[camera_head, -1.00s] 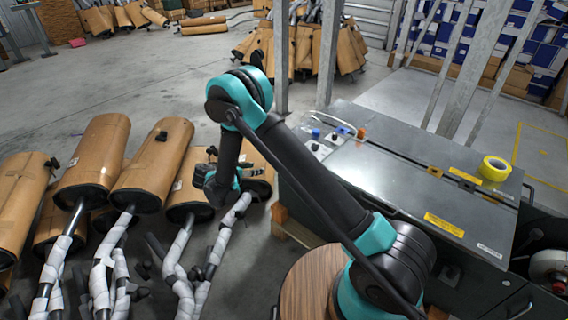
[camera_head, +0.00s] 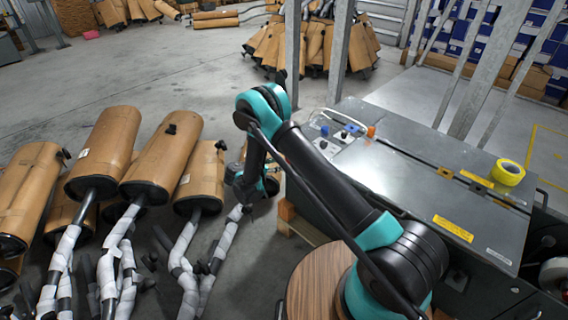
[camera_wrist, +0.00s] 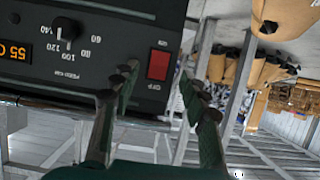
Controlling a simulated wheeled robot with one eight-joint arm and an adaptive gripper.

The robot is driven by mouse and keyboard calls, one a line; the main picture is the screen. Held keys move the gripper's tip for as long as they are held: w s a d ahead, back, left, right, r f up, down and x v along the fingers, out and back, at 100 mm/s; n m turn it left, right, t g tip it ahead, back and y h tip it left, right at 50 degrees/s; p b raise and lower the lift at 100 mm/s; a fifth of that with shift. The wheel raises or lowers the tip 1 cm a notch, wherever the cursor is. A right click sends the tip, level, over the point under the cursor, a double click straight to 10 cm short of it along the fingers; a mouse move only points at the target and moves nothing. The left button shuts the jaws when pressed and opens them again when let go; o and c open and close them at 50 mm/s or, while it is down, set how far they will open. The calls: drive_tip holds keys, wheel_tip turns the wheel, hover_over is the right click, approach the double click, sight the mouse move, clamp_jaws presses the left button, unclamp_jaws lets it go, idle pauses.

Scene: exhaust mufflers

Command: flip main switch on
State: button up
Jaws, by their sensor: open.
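A red rocker switch (camera_wrist: 159,65) sits on a dark control panel (camera_wrist: 95,60) in the wrist view, with small white lettering at its ends. Which way it is tipped I cannot tell. My gripper (camera_wrist: 160,88) is open, with one finger on each side of the switch in the picture. Nothing is between the fingers, and contact with the panel is not clear. In the head view my gripper (camera_head: 254,185) hangs low beside the left end of the grey machine (camera_head: 420,180). The switch is hidden there.
The panel also has a black dial (camera_wrist: 68,30) and an orange display (camera_wrist: 14,52). A yellow tape roll (camera_head: 508,172) lies on the machine top. Brown mufflers (camera_head: 165,155) with wrapped pipes crowd the floor left of my arm. A round wooden top (camera_head: 318,285) stands in front.

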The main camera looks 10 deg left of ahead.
drive_tip(key=shift+x, duration=2.65)
drive_tip(key=shift+c, duration=0.4)
